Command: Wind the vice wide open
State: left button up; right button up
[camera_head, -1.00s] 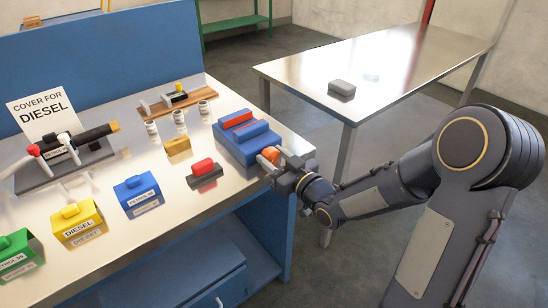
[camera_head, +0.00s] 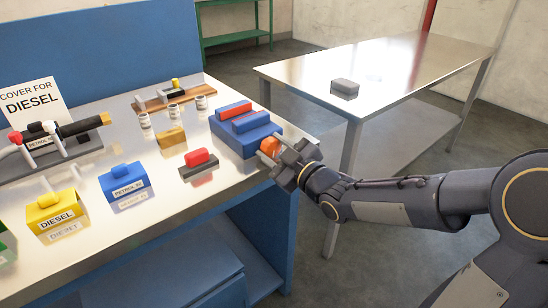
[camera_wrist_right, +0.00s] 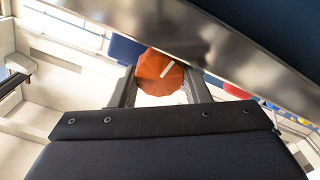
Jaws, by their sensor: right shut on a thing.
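The vice (camera_head: 258,140) is a blue block at the right front corner of the bench. A red-topped jaw (camera_head: 233,108) and a blue jaw (camera_head: 251,121) lie close together on it, with at most a narrow gap. An orange faceted knob (camera_head: 269,147) sticks out from its front side. My right gripper (camera_head: 277,158) is shut on this knob, reaching in from the right. In the right wrist view the orange knob (camera_wrist_right: 160,72) with a pale mark sits between the two fingers. My left gripper is not in view.
On the bench left of the vice stand a red-and-grey block (camera_head: 200,160), a brass block (camera_head: 171,137), several small white cups (camera_head: 173,113), and blue (camera_head: 122,187) and yellow (camera_head: 56,209) labelled covers. A steel table (camera_head: 400,75) with a grey box (camera_head: 344,88) stands behind my right arm.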

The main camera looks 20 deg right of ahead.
dwell(0.3)
jog(key=o, duration=1)
jog(key=shift+c, duration=0.2)
jog(key=shift+f, duration=0.1)
jog(key=shift+f, duration=0.1)
